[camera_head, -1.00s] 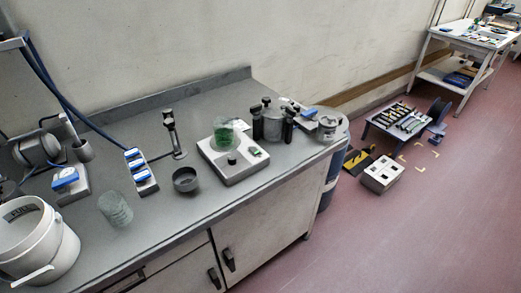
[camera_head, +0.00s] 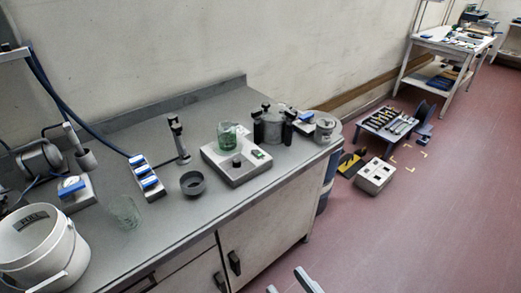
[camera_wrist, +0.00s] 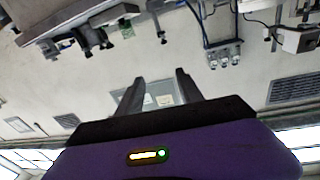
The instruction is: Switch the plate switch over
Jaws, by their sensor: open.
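The hot plate (camera_head: 238,177) is a grey-white box on the bench, with a dark knob and a small green switch (camera_head: 261,154) on its top face. I cannot tell which way the switch is set. A glass beaker with green contents (camera_head: 228,136) stands on the plate. My gripper (camera_head: 290,281) shows at the bottom edge of the head view, low in front of the bench and well apart from the plate. In the wrist view my gripper (camera_wrist: 160,82) is open with nothing between its fingers.
On the bench (camera_head: 155,238) stand a dark bowl (camera_head: 193,183), an empty glass beaker (camera_head: 126,212), a blue-switched power strip (camera_head: 147,178), a stand (camera_head: 179,140), and a white bucket (camera_head: 40,250). Dark-handled grey equipment (camera_head: 271,126) is close behind the plate.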

